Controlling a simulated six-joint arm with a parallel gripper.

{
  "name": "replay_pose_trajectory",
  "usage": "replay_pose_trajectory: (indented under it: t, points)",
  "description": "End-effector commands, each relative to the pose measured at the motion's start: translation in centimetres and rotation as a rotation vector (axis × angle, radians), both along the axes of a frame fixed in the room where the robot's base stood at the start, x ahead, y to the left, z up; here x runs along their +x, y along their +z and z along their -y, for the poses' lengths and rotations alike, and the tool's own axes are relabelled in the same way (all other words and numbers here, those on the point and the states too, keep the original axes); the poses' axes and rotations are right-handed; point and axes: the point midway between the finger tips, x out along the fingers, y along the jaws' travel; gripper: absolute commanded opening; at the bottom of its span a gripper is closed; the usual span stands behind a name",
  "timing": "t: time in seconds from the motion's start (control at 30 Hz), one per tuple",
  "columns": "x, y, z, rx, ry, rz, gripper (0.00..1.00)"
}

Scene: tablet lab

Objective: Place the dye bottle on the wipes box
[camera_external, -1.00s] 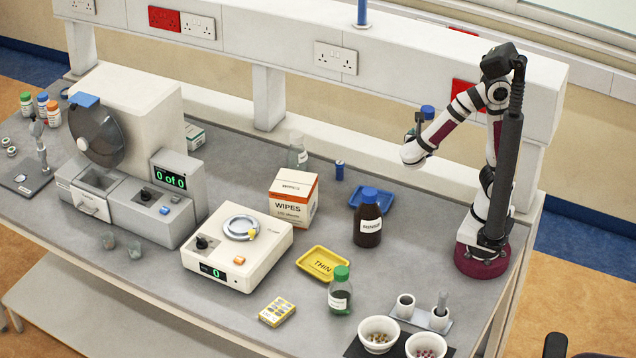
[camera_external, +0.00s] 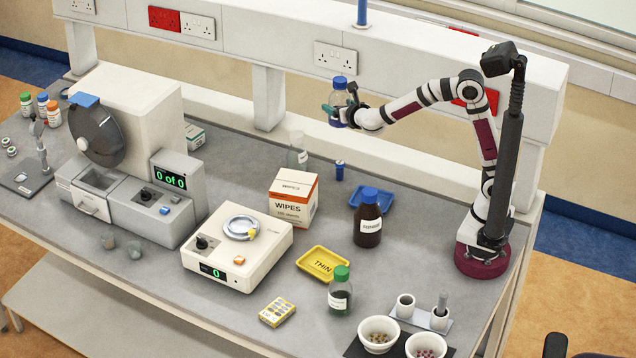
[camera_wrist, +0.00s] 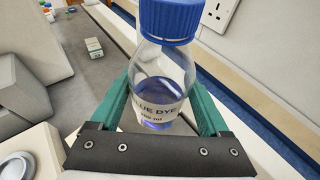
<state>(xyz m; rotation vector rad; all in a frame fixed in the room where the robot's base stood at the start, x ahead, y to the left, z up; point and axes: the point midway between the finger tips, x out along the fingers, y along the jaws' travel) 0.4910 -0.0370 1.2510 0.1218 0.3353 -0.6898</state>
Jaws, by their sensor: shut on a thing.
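The dye bottle (camera_external: 338,103) is clear with a blue cap and blue liquid low inside. Its label reads "DYE" in the wrist view (camera_wrist: 160,90). My gripper (camera_external: 340,110) is shut on it, with green fingers on either side of its body. The bottle is upright and held in the air, high above the bench. The wipes box (camera_external: 293,198) is white and orange and stands on the bench, below and to the left of the bottle in the external view. Its top looks bare.
A yellow tray (camera_external: 322,263) lies in front.

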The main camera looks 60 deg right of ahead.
Motion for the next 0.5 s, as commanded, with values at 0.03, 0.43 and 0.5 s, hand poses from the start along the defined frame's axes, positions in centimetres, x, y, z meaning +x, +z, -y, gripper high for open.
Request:
replay_pose_trajectory:
  t: [0.03,0.43,0.5]
  points:
    - [1.1,-0.1,0.0,-0.001,0.030,0.000,0.01]
    - [4.3,-4.5,-0.5,0.000,0.145,-0.004,0.01]
    - [4.3,-5.2,-0.5,0.000,0.145,-0.002,0.01]
